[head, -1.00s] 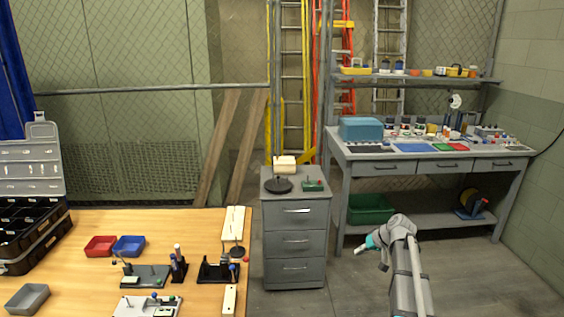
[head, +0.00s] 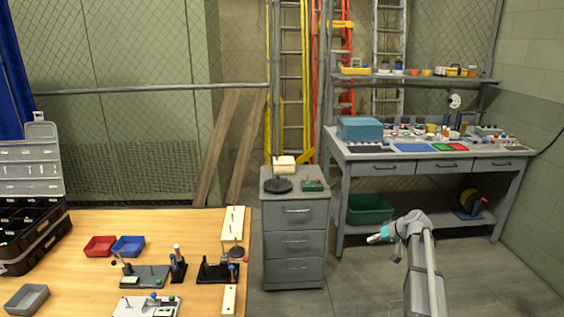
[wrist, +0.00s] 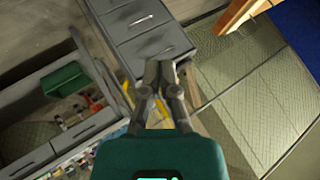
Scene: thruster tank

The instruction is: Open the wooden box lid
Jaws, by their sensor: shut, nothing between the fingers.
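My gripper (head: 371,239) is in open air over the floor, right of the drawer cabinet and in front of the workbench. In the wrist view my gripper (wrist: 160,66) is shut and empty, its fingertips pointing across the cabinet drawers. No clearly marked wooden box with a lid shows. Long pale, wood-like blocks (head: 232,224) and (head: 229,300) lie along the right edge of the wooden table. A small cream block (head: 285,160) is above the cabinet top, by a black round stand. I cannot tell whether any of these is the box. My gripper touches none of them.
The wooden table (head: 80,225) holds fixtures, small bins and an open black case (head: 25,235). The grey drawer cabinet (head: 296,245) stands beside it. The workbench (head: 440,160) bears a teal box (head: 360,128) and many parts. Floor between cabinet and workbench is clear.

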